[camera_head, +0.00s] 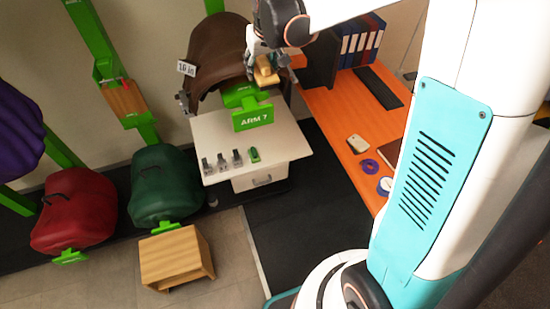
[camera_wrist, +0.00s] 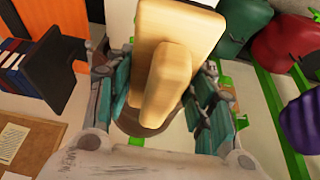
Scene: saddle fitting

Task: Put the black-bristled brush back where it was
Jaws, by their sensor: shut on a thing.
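A white cabinet top (camera_head: 225,130) below holds several small clips and a green "ARM 7" support (camera_head: 252,114). An orange desk (camera_head: 345,120) is to the right. Green (camera_head: 165,185) and red (camera_head: 75,208) saddles and a wooden box (camera_head: 175,257) are at left.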

